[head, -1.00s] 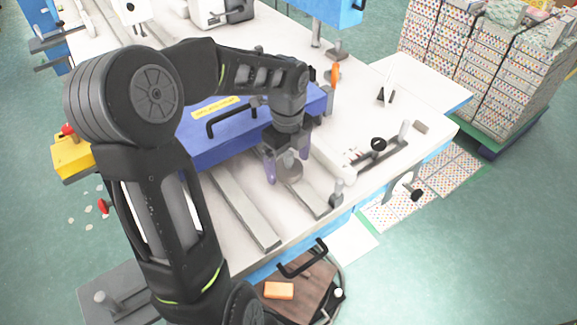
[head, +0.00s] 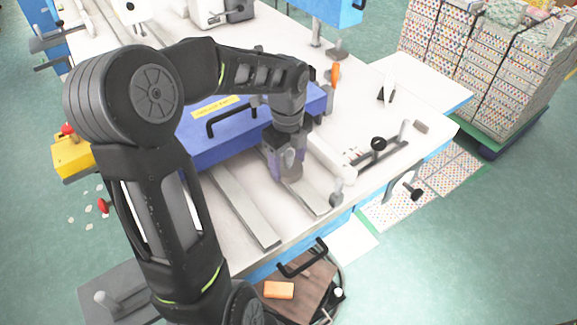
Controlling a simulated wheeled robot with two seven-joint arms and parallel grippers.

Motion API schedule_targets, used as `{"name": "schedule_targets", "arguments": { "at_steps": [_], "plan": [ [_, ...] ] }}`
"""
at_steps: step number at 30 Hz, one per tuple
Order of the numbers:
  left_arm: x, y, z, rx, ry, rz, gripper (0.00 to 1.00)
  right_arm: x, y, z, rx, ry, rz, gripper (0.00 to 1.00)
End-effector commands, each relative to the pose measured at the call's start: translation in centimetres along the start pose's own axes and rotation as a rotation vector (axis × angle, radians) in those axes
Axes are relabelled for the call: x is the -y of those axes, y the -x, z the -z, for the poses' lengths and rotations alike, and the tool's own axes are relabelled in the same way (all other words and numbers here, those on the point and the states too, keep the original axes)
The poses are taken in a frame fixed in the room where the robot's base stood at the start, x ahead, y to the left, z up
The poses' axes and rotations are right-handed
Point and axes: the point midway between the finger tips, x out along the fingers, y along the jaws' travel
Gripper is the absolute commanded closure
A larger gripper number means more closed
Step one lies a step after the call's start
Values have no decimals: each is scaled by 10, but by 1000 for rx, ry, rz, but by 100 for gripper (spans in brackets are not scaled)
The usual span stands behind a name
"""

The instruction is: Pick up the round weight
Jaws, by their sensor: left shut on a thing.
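My left gripper (head: 286,170) points down over the white work table (head: 240,235), in front of the blue toolbox. Its purple-tipped fingers are closed in on the round weight, a small grey metal disc. The weight is mostly hidden behind the fingers now. I cannot tell whether its base still touches the table or the metal bar beside it. My right gripper is not in view.
A blue toolbox (head: 225,135) with a black handle stands right behind the gripper. Long grey metal bars (head: 245,208) lie on the table. A dark rail with a black knob (head: 378,144) lies to the right. An orange-handled tool (head: 335,76) stands behind.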

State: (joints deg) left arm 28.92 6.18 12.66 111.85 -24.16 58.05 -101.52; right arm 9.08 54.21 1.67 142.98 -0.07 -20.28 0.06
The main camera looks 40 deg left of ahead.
Motion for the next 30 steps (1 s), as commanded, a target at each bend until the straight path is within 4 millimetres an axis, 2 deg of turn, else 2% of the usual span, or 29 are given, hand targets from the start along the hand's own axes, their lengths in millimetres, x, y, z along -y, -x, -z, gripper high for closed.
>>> {"name": "schedule_targets", "arguments": {
  "at_steps": [2, 15, 26, 30],
  "plan": [
    [0, 0, 0, 0, 0, 0, 66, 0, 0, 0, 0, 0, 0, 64],
    [0, 0, 0, 0, 0, 0, 100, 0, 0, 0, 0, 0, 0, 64],
    [1, 2, 0, 2, 0, 3, 100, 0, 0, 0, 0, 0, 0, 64],
    [2, 11, 0, 3, 0, 5, 100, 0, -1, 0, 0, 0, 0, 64]
  ]
}}
